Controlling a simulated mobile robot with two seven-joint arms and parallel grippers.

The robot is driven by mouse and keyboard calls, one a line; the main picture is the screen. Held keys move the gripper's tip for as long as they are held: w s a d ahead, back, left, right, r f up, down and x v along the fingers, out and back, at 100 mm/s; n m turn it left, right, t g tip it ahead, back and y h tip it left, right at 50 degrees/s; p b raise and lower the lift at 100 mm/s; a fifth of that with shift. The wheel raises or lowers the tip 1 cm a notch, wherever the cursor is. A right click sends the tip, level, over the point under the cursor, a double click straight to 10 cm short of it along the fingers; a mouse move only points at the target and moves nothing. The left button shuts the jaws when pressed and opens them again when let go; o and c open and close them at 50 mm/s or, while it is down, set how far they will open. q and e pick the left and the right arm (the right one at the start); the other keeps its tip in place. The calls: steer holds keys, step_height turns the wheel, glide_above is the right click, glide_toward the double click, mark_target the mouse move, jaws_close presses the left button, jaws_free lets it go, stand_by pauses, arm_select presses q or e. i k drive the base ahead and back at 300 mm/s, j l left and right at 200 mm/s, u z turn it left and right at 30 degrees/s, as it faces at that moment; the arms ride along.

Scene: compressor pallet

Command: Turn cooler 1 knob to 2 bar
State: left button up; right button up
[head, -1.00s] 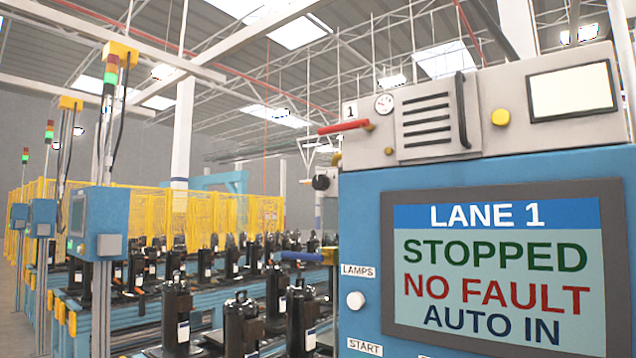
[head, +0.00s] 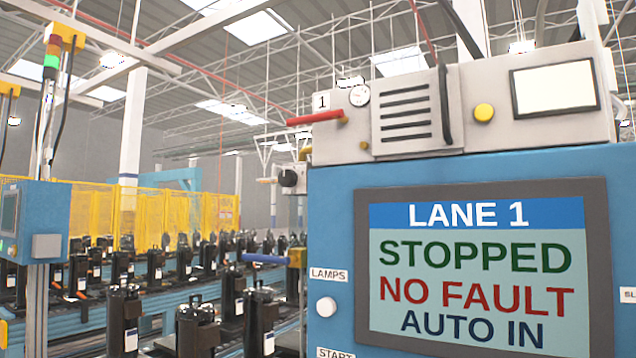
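A grey unit marked 1 (head: 465,90) sits on top of the blue cabinet (head: 330,220), at the right of the head view. A small round gauge (head: 360,96) is on its front left; its reading is too small to tell. A red-handled lever (head: 316,117) sticks out to the left below the gauge. A black knob (head: 288,178) stands out at the cabinet's left side, below the lever. No label naming a cooler knob is legible. Neither of my grippers is in view.
The cabinet's screen (head: 475,270) reads LANE 1, STOPPED, NO FAULT, AUTO IN. A blue-handled lever (head: 265,259) projects left. Several black compressors (head: 124,320) stand on the line at left. A signal-light post (head: 52,60) and yellow fencing (head: 150,210) are beyond.

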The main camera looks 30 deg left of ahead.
mark_target(288, 178)
steer(key=j+z, duration=0.25)
steer(key=j, duration=0.85)
steer(key=j+z, duration=0.3)
steer(key=j, duration=1.5)
steer(key=k+j, duration=0.15)
steer(key=j, duration=1.3)
steer(key=k+z, duration=0.05)
